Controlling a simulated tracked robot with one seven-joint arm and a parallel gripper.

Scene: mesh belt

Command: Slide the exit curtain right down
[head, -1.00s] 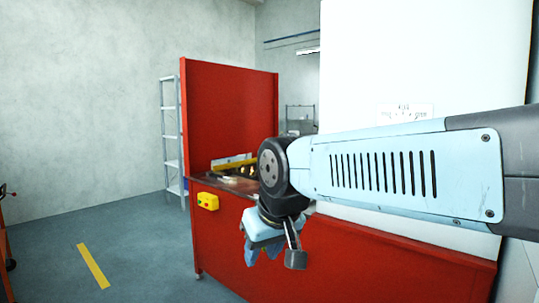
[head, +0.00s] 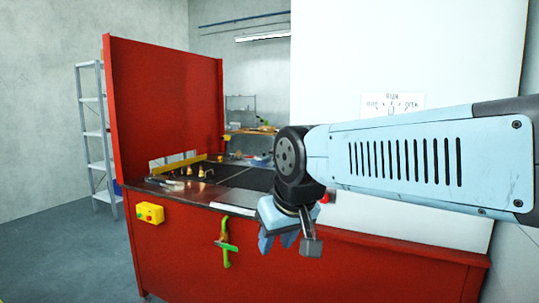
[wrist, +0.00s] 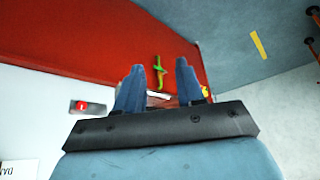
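I cannot pick out the exit curtain for certain in either view. A large white housing (head: 400,60) with a dial label (head: 392,105) stands at the right end of the red bench (head: 200,265), and my arm covers part of it. A dark mesh belt (head: 252,178) on the bench top runs toward the housing; my arm hides where they meet. My gripper (head: 280,241) hangs fingers down in front of the bench's front edge. In the wrist view its two fingers (wrist: 158,90) are apart, with nothing between them.
A yellow button box (head: 149,213) is farther left. A tall red panel (head: 165,105) closes the bench's left end. A red button (wrist: 82,106) sits on the white housing. Small brass parts (head: 205,173) lie on the bench.

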